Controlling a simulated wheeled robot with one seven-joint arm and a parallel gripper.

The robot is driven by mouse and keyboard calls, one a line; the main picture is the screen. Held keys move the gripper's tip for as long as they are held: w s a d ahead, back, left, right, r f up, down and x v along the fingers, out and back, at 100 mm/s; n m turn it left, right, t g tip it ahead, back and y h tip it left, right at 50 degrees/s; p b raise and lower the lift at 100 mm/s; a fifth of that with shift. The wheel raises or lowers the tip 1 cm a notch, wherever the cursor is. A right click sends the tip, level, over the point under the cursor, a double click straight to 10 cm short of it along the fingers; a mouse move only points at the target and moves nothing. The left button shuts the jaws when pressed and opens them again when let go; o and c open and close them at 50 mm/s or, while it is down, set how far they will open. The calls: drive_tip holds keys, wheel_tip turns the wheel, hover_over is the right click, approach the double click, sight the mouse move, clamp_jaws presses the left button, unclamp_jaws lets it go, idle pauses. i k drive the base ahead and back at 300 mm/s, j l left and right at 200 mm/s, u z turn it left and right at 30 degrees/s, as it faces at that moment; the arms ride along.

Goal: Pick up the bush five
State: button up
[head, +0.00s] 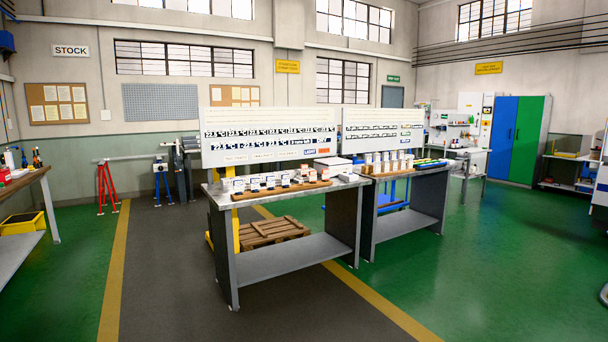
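Two workbenches stand in the middle of the head view. On the nearer bench (215,189), a wooden board (281,191) carries a row of small white and grey pieces. On the farther bench (432,167), a row of pale cylindrical pieces (389,158) stands on another wooden board. The bush five may be among these small pieces. They are too small to read any number, so I cannot tell which one it is. My gripper is not in view.
White display panels (268,136) rise behind the benches. A wooden pallet (270,231) lies behind the nearer bench. A table (22,179) stands at the left edge. Blue and green cabinets (519,138) stand at the back right. The floor in front of the benches is clear.

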sight(303, 167)
drive_tip(key=i+j+u, duration=0.15)
drive_tip(key=i, duration=0.2)
drive_tip(key=i+u, duration=0.1)
drive_tip(key=i, duration=0.2)
drive_tip(key=i+u, duration=0.3)
drive_tip(key=i, duration=1.7)
drive_tip(key=i+z, duration=0.1)
drive_tip(key=i, duration=0.5)
drive_tip(key=i+j+z, duration=0.1)
drive_tip(key=i, duration=0.45)
drive_tip(key=i+j+z, duration=0.1)
drive_tip(key=i, duration=0.45)
drive_tip(key=j, duration=0.1)
